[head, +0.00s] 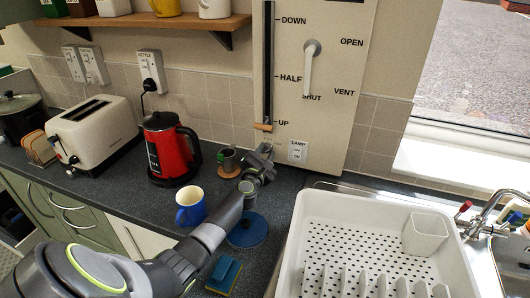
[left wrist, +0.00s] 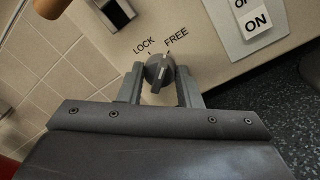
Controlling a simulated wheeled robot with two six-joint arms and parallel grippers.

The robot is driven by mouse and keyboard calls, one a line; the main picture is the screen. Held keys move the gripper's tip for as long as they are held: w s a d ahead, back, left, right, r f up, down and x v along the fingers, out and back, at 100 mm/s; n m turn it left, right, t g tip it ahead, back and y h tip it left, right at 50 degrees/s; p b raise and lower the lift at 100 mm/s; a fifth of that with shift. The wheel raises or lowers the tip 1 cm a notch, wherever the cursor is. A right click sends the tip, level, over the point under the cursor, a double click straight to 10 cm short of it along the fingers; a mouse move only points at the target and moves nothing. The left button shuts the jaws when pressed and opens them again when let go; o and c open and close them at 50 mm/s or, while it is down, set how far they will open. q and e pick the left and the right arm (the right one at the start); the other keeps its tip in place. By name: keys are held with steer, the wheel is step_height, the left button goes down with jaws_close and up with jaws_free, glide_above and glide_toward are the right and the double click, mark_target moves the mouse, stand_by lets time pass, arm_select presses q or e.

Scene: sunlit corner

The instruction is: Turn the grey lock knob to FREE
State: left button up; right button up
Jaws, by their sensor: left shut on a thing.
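The grey lock knob (left wrist: 158,73) is on the cream panel (left wrist: 205,85), below the printed words LOCK and FREE in the left wrist view. Its raised ridge leans toward the FREE side; I cannot tell whether it lines up exactly with the mark. My left gripper (left wrist: 161,84) is shut on the knob, one finger on each side. In the head view my left gripper (head: 263,155) is at the panel's lower left corner, below the slider, and hides the knob. My right gripper is not in view.
A slider handle (head: 263,127) sits near UP, just above my gripper. A LAMP switch (head: 297,151) is to its right. A red kettle (head: 170,150), blue mug (head: 190,207) and blue round lid (head: 247,232) stand near my left arm. A white dish rack (head: 330,213) is at the right.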

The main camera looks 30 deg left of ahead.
arm_select(q)
steer(key=shift+f+m, duration=0.1)
steer(key=shift+m, duration=0.7)
steer(key=o, duration=1)
steer(key=shift+s+d+p, duration=0.2)
steer(key=shift+s+p, duration=0.25)
steer(key=shift+s, duration=0.1)
steer(key=p+v, duration=0.2)
steer(key=v, duration=0.9)
steer(key=shift+a+f, duration=0.1)
